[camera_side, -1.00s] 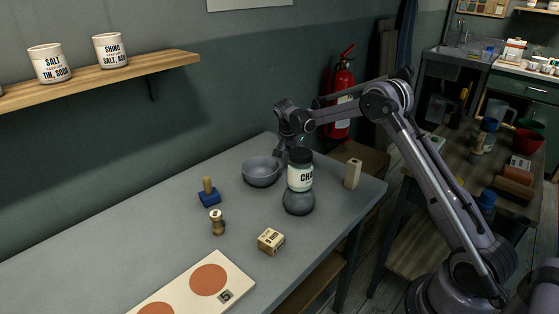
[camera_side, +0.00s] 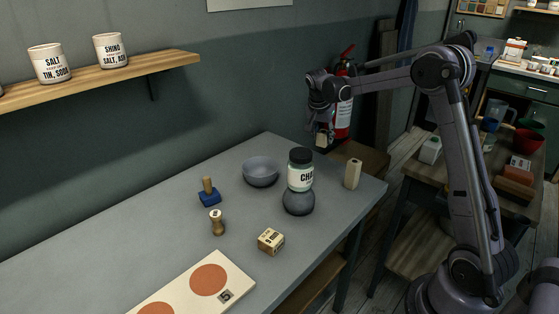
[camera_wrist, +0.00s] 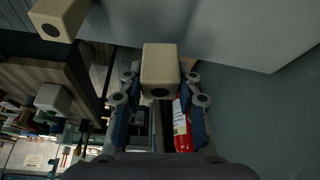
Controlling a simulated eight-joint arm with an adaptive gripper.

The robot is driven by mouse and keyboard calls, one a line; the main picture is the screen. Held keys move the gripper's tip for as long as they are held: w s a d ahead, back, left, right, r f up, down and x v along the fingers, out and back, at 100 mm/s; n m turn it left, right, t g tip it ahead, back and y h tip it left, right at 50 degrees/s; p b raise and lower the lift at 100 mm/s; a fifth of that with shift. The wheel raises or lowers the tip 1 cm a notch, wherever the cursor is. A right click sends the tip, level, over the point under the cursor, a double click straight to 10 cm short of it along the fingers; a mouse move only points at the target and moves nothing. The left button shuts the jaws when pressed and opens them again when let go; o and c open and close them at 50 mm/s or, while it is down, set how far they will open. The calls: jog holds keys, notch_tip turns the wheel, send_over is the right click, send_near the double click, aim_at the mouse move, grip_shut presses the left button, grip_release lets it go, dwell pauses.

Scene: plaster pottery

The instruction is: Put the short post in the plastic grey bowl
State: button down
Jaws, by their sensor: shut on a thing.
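My gripper (camera_side: 322,126) is shut on a short cream post (camera_side: 322,140) and holds it in the air, above and behind the jar in the side view. In the wrist view the short post (camera_wrist: 160,68) sits between the two fingers (camera_wrist: 160,105), with a dark round hole in its near end. The grey bowl (camera_side: 261,173) stands upright on the table, to the left of and below the gripper in the side view, and looks empty. A similar, taller-looking post (camera_side: 352,173) stands near the table's right corner; a post with a hole shows at the upper left in the wrist view (camera_wrist: 58,18).
A blue stamp (camera_side: 208,195), a wooden knob piece (camera_side: 217,222), a small box (camera_side: 271,241) and a board (camera_side: 235,270) are nearer. A fire extinguisher (camera_side: 343,112) stands behind the gripper.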

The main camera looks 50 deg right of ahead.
jog(key=w+a+n, duration=0.2)
jog(key=w+a, duration=0.2)
jog(key=a, duration=0.5)
send_near(260, 170)
jog(key=s, duration=0.1)
jog(key=s+d+f, duration=0.1)
jog(key=s, duration=0.1)
jog(key=shift+d+f+t, duration=0.2)
jog(key=shift+d+t, duration=0.05)
jog(key=shift+t, duration=0.15)
jog(key=shift+w+a+f, duration=0.3)
jog(key=shift+w+a, duration=0.05)
jog(key=shift+f, duration=2)
jog(key=shift+f, duration=0.15)
jog(key=c, duration=0.9)
grip_release()
jog(key=shift+c, duration=0.2)
